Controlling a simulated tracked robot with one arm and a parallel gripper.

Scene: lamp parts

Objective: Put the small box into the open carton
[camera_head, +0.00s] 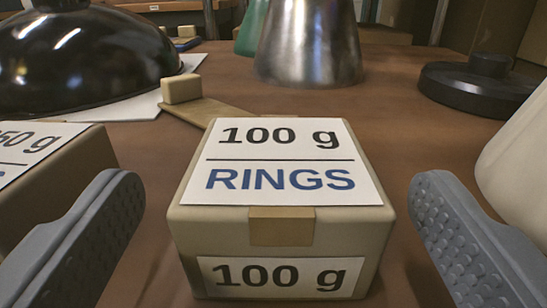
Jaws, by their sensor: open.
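A small tan box (281,229) labelled "100 g RINGS" stands upright on the brown table, in the middle near the front of the view. My gripper (277,200) is open, with one grey finger to the left of the box and one to the right. Gaps show between both fingers and the box. No open carton can be made out for certain in this view.
Another box (60,190) with a partly cut-off label stands close at the left, beside my left finger. Behind are a black dome shade (85,55), a metal shade (308,42), a flat wooden piece (208,112) and a black round base (480,88). A pale rounded object (518,165) is at the right.

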